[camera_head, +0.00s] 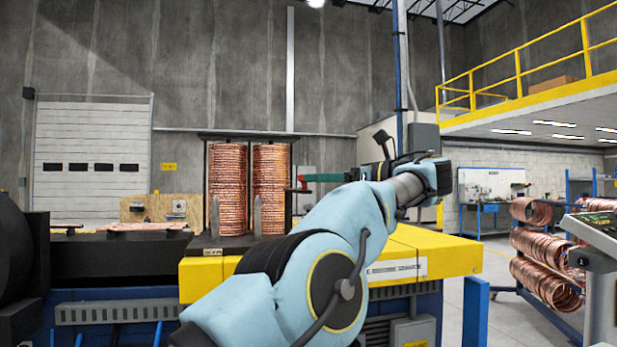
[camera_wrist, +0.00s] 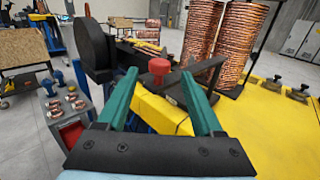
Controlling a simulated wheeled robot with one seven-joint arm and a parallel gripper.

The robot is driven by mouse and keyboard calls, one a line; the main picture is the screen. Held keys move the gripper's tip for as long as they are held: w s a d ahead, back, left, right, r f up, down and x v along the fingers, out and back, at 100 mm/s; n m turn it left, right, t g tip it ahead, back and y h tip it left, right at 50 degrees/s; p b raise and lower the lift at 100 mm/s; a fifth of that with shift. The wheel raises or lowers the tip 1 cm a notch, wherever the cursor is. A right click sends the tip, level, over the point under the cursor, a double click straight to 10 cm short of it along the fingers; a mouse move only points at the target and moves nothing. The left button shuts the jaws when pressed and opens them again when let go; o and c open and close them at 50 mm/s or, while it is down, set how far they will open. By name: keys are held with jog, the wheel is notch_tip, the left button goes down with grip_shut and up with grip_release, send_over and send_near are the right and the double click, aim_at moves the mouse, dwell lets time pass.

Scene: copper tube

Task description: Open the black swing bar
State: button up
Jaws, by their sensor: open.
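The black swing bar (camera_wrist: 207,69) shows in the wrist view as a dark bar running beside the copper coils, with a red knob (camera_wrist: 159,66) at its near end. My gripper (camera_wrist: 158,76) is open, with one teal finger on each side of the knob in that view. Whether the fingers touch the knob I cannot tell. In the head view the teal fingers of my gripper (camera_head: 306,178) point left toward the red knob (camera_head: 302,183), just right of the coils. Most of the bar is hidden or hard to make out there.
Two tall copper coils (camera_head: 227,188) stand on a dark base at the yellow-topped machine (camera_head: 437,252). A large black round part (camera_wrist: 93,48) stands left in the wrist view. A rack of copper coils (camera_head: 540,262) and a control panel (camera_head: 598,232) are at right.

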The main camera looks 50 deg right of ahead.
jog(key=s+p, duration=0.1)
jog(key=s, duration=0.1)
jog(key=s+p, duration=0.1)
jog(key=s, duration=0.2)
jog(key=shift+s+d+p, duration=0.2)
jog(key=shift+s+p, duration=0.1)
